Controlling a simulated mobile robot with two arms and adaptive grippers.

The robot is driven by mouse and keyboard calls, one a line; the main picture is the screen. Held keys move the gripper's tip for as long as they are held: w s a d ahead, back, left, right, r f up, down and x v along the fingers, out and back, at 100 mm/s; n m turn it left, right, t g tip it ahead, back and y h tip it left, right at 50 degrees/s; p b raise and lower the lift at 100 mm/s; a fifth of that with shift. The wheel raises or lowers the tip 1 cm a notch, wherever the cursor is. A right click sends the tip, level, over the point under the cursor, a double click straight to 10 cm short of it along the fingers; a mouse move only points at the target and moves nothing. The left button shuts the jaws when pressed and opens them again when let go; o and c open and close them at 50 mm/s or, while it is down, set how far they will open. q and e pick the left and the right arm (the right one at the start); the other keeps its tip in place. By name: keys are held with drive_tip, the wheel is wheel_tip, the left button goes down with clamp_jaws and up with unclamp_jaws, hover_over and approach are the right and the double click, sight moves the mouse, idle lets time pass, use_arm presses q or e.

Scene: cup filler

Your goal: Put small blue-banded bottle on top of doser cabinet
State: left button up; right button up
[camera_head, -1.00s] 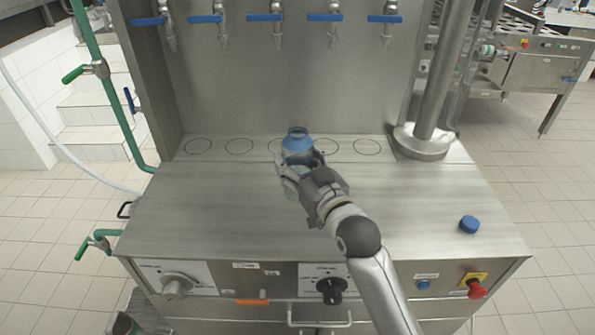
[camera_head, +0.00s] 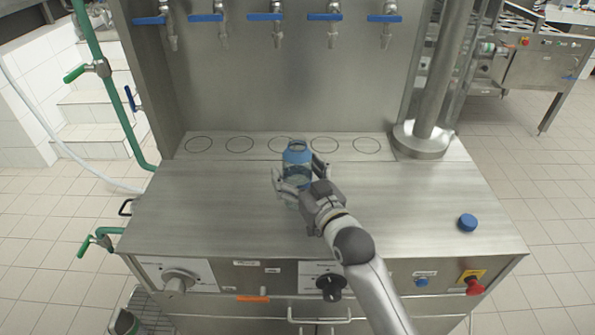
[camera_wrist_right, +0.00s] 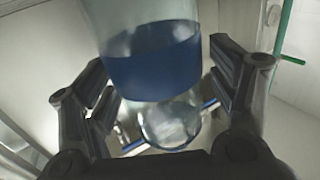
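The small blue-banded bottle (camera_head: 297,155) is clear with a blue band and appears to stand upright on the doser cabinet top (camera_head: 210,210), just in front of the row of marked circles. My right gripper (camera_head: 299,172) is around the bottle from the front, its fingers spread on either side with what looks like a gap. In the right wrist view the bottle's blue band (camera_wrist_right: 155,70) shows between the two open fingers (camera_wrist_right: 165,75). The bottle's base is partly hidden by the gripper. My left gripper is not in view.
Several taps with blue handles (camera_head: 265,17) hang from the back panel above the circles. A steel column (camera_head: 436,90) stands at the back right. A round blue cap (camera_head: 468,222) lies at the right of the top. The top's left side is clear.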

drive_tip(key=shift+r, duration=0.15)
drive_tip(key=b+v, duration=0.1)
drive_tip(key=v, duration=1)
drive_tip(key=shift+b, duration=0.35)
drive_tip(key=shift+s+d, duration=0.25)
drive_tip(key=shift+s, duration=0.2)
